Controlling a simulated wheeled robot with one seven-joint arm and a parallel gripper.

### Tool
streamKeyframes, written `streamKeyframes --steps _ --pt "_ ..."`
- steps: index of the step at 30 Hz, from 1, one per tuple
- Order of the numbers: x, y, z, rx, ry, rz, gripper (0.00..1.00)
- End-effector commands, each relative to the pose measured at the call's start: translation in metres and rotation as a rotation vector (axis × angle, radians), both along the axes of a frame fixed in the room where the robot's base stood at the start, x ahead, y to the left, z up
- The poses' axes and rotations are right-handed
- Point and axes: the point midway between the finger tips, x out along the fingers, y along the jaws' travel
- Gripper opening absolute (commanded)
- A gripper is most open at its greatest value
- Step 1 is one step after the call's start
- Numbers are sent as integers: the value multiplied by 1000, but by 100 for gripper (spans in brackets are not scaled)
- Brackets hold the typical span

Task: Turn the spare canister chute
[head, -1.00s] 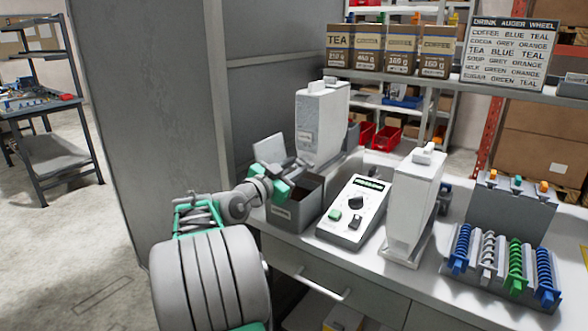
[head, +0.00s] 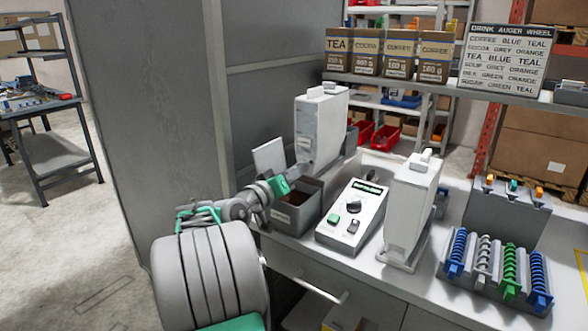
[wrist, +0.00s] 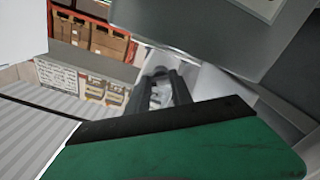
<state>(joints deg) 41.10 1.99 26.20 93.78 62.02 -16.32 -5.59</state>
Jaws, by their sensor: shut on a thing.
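A tall pale canister (head: 318,130) stands at the back left of the counter. A second white canister (head: 411,208) stands nearer, right of the control box. My gripper (head: 299,174) is at the low front of the back-left canister, above the grey bin. In the wrist view my gripper's dark fingers (wrist: 161,90) are closed around a small pale part, seemingly that canister's chute. The chute is mostly hidden by the fingers, and I cannot make out which way its mouth points.
A grey open bin (head: 292,218) sits below my gripper, with a pale upright panel (head: 269,157) beside it. A control box (head: 352,216) stands to the right. An auger rack (head: 497,270) is at far right. A tall grey partition (head: 150,120) bounds the left.

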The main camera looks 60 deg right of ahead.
Motion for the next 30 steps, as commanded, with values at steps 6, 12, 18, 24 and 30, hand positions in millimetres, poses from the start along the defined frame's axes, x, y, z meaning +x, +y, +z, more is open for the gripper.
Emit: streamKeyframes --steps 6,12,18,24,30 --pt "-1 0 4 35 204 0 0" --pt "-1 0 5 64 392 0 0" --pt "-1 0 5 94 578 1 0" --pt "-1 0 6 120 744 1 0" --pt "-2 0 5 139 869 1 0"
